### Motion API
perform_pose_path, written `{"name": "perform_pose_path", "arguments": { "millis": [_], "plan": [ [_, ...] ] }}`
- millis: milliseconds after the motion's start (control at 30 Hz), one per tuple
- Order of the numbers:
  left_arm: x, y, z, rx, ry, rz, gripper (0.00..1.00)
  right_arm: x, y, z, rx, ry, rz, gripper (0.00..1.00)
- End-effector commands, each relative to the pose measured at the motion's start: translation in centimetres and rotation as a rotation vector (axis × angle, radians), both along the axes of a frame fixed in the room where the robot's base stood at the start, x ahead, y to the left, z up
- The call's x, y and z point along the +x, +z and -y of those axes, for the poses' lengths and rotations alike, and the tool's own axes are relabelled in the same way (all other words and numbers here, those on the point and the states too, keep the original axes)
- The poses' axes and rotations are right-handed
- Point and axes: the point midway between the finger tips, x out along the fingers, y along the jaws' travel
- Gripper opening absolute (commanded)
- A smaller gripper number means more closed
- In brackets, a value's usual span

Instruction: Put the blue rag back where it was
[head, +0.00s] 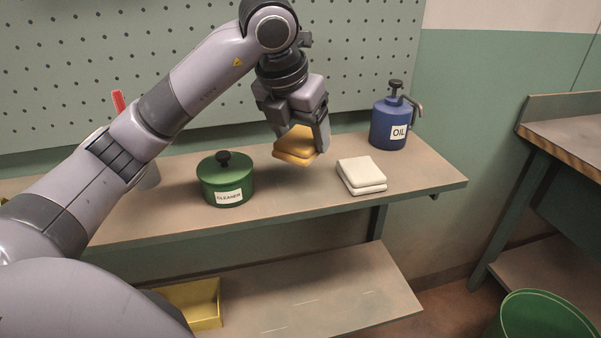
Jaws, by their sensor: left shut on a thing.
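No blue rag shows in the head view. My left gripper (304,132) is shut on a folded yellow-orange rag (294,146) over the bench top. I cannot tell whether the rag touches the bench. A folded white rag (361,175) lies on the bench to the right of the gripper. My right gripper is not in view.
A green pot labelled CLEANER (225,180) stands left of the gripper, and a blue OIL pump bottle (389,122) stands right of it. A yellow bin (193,303) sits on the lower shelf (330,292). A green bucket (541,316) is at bottom right.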

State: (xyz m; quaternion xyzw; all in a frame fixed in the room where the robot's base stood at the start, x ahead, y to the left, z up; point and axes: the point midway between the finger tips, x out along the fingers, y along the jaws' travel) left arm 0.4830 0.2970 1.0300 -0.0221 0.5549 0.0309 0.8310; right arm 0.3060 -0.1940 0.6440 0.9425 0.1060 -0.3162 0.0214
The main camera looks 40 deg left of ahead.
Motion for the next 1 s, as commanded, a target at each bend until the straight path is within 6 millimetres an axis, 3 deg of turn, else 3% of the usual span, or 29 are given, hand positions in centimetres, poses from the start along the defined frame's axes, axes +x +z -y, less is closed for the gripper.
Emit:
{"name": "perform_pose_path", "arguments": {
  "millis": [100,367,533,767,800,867,1000],
  "plan": [
    [-0.1,-2.2,-0.1,0.002,0.002,-0.002,0.38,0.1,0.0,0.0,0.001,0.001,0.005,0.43],
    [0.0,-4.1,0.0,0.001,0.0,0.0,0.38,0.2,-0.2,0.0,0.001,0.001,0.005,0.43],
    [-0.1,-6.6,-0.1,0.001,0.002,-0.002,0.38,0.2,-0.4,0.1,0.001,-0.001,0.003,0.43],
    [0.0,-7.0,0.0,0.0,0.001,0.002,0.38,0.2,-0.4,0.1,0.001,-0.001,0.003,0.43],
    [0.0,-7.0,0.0,0.0,0.0,0.001,0.78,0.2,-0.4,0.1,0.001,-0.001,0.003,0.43],
    [0.0,-7.0,0.0,0.0,0.0,0.001,0.97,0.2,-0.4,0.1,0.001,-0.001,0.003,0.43],
    [0.0,-7.0,0.0,0.0,0.0,0.001,0.97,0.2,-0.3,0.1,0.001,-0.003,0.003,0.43]
  ]
}}
